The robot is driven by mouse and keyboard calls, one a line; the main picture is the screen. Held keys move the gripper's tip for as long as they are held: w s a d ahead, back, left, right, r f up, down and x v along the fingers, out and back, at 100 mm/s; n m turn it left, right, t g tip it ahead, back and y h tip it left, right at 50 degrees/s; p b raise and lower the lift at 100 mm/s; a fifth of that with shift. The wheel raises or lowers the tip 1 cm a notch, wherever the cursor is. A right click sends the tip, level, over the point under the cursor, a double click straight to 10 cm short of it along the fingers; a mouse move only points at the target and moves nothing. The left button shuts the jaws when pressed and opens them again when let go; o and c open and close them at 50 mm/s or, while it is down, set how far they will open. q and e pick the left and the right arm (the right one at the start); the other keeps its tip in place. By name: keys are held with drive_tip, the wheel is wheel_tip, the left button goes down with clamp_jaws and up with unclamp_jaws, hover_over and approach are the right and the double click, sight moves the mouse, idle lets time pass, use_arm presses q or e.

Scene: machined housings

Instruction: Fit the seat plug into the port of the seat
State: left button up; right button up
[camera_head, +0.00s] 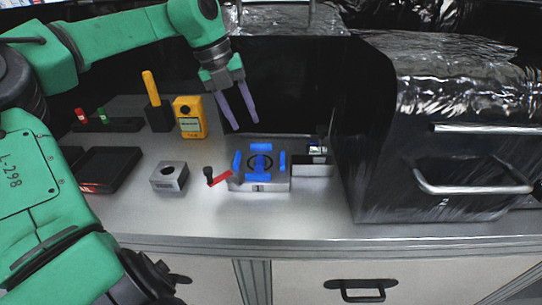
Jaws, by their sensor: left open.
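My left gripper (246,126) comes in from the top left and points down. Its two purple fingers are apart with nothing between them, above and behind the metal fixture. The fixture (281,185) is a low silver block with several blue pads around a dark ring and a blue piece in the middle. A small silver block (169,177) with a round dark hole in its top stands to the left of it. I cannot tell for sure which of these is the seat or the seat plug. My right gripper is not in view.
A black knob with a red lever (214,177) sits at the fixture's left side. A yellow meter (190,117), a yellow-handled tool (151,88) and a black tray (108,169) are farther left. A large black, film-wrapped cabinet (390,170) blocks the right. The bench front is clear.

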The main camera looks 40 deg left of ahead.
use_arm(q)
drive_tip(key=p, duration=0.2)
approach(258, 162)
drive_tip(key=f, duration=0.2)
drive_tip(key=p+x, duration=0.1)
drive_tip(key=x, duration=0.3)
drive_tip(key=p+x, duration=0.1)
drive_tip(key=x, duration=0.1)
drive_tip(key=shift+w+d+f+p, duration=0.15)
drive_tip(key=shift+d+f+p, duration=0.1)
drive_tip(key=shift+d+p, duration=0.15)
drive_tip(key=shift+f, duration=0.3)
clamp_jaws()
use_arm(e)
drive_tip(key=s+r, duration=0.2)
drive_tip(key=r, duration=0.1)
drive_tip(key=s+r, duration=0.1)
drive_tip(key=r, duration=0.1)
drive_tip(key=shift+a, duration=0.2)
